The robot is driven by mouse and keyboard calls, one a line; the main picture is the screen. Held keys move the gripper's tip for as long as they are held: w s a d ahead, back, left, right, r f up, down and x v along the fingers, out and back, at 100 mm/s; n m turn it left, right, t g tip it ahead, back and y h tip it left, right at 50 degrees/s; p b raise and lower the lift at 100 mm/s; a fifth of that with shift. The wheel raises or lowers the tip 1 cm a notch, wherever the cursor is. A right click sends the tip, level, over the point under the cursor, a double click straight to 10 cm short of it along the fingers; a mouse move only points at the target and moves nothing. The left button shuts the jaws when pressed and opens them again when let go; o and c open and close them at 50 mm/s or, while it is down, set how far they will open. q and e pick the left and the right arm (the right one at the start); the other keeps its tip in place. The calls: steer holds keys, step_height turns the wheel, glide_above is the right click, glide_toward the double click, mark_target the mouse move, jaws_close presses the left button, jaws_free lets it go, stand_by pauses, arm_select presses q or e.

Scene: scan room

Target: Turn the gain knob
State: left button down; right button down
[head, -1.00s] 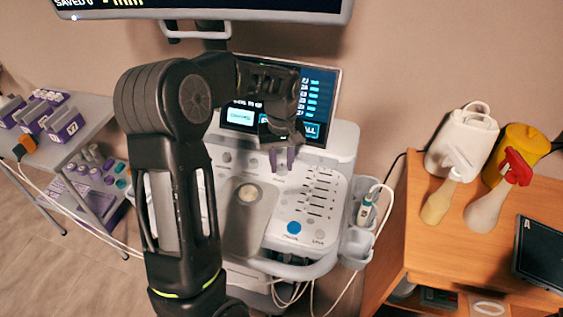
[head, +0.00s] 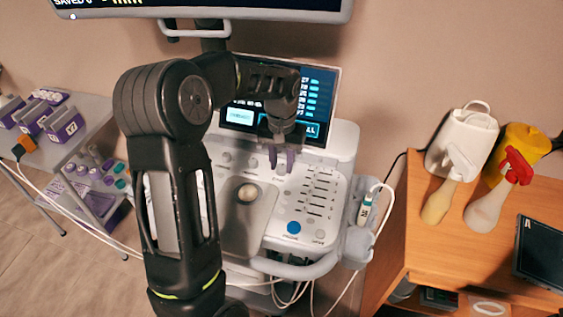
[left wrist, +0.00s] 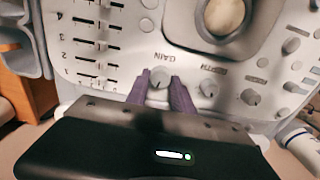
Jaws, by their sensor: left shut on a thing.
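The gain knob (left wrist: 159,78) is a small pale round knob below the printed word GAIN on the white console panel. In the left wrist view it sits between the two purple fingertips of my left gripper (left wrist: 160,92), which is shut on it. In the head view my left gripper (head: 281,160) reaches down onto the console (head: 338,155) just below the small screen; the knob cannot be made out there. My right gripper is not in view.
Neighbouring knobs (left wrist: 208,88) and sliders (left wrist: 97,45) lie close beside the fingers. The console's screen (head: 318,85) stands right behind the gripper, and a large monitor (head: 250,8) hangs above. A wooden cabinet (head: 430,220) with spray bottles is at the right.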

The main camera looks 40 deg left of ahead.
mark_target(282, 166)
arm_select(q)
steer(key=shift+m, duration=0.4)
steer(key=c, duration=1.1)
jaws_free()
steer(key=shift+r, duration=0.1)
step_height(282, 166, up, 8)
steer(key=shift+f+b, duration=0.2)
steer(key=shift+b, duration=0.2)
